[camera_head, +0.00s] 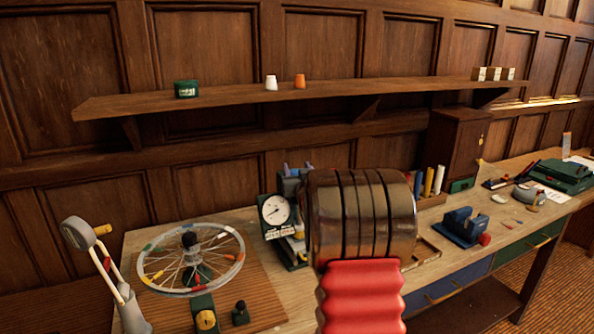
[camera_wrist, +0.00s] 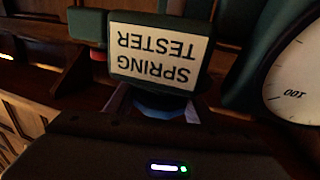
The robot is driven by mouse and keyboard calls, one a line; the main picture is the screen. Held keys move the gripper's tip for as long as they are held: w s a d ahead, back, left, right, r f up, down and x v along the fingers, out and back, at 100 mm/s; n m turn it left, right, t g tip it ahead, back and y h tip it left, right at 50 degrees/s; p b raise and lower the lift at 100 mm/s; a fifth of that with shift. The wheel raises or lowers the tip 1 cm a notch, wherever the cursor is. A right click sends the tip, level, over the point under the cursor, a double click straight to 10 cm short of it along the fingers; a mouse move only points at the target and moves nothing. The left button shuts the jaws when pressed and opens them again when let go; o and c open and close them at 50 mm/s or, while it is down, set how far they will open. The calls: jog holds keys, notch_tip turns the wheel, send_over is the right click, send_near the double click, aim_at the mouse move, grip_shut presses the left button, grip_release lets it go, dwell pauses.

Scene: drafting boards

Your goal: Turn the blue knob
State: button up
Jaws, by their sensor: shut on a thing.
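The spring tester, a dark green device with a white round dial (camera_head: 276,209), stands on the bench behind my arm in the head view. In the wrist view its upside-down "SPRING TESTER" label (camera_wrist: 158,55) is close ahead, with part of the dial (camera_wrist: 293,80) at the right. The blue knob (camera_wrist: 160,114) shows dimly just below the label, between the grey fingers of my gripper (camera_wrist: 157,101). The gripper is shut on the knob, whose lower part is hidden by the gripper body. In the head view my arm hides the gripper.
A blue tape dispenser (camera_head: 462,224) and a wooden cabinet (camera_head: 452,150) are to the right. A long shelf (camera_head: 345,88) runs above the bench.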

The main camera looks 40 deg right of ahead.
jog(key=shift+s+d+m+g+h, duration=0.15)
jog(key=shift+m+g+h, duration=0.6)
jog(key=shift+h, duration=0.1)
jog(key=shift+s+d+m+g+h, duration=0.1)
jog(key=shift+d+m+g+h, duration=0.05)
jog(key=shift+m+g+h, duration=0.65)
jog(key=shift+s+d+m+g+h, duration=0.15)
jog(key=shift+m+g+h, duration=0.55)
jog(key=shift+h, duration=0.25)
jog(key=shift+s+d+m+g+h, duration=0.2)
jog(key=shift+m+g+h, duration=0.45)
jog(key=shift+g, duration=0.3)
jog(key=shift+s+d+m+g+h, duration=0.1)
jog(key=shift+s+m+g+h, duration=0.1)
jog(key=shift+m+g+h, duration=0.45)
jog(key=shift+r+m+g, duration=0.1)
jog(key=shift+m+g, duration=0.15)
jog(key=shift+g, duration=0.3)
jog(key=o, duration=1.1)
jog(key=shift+c, duration=0.2)
jog(key=v, duration=1.4)
jog(key=shift+d, duration=0.1)
